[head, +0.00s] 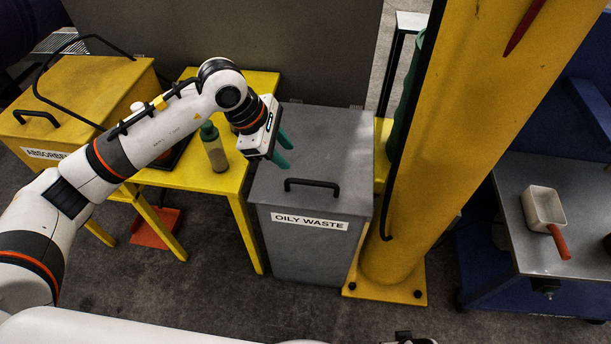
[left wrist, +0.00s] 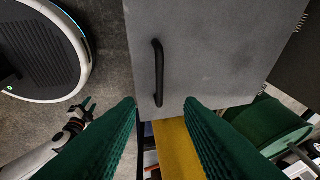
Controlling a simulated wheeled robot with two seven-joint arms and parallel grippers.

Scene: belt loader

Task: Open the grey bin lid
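The grey bin (head: 305,245), labelled OILY WASTE, stands on the floor with its grey lid (head: 325,135) closed flat. A black bar handle (head: 312,183) sits near the lid's front edge. My left gripper (head: 287,156) is above the lid, behind and left of the handle, with its green fingers apart and empty. In the left wrist view the handle (left wrist: 158,72) shows beyond the gap between the fingertips, not between the fingers. My right gripper (left wrist: 88,106) shows small in that view, away from the bin, with its fingers apart and empty.
A yellow column (head: 430,160) stands close to the bin's right side. A yellow table (head: 205,175) with a green-capped bottle (head: 214,148) is at its left. A yellow ABSORBENT bin (head: 85,95) is farther left. A grey bench (head: 575,215) holds a scoop (head: 545,210). Floor before the bin is clear.

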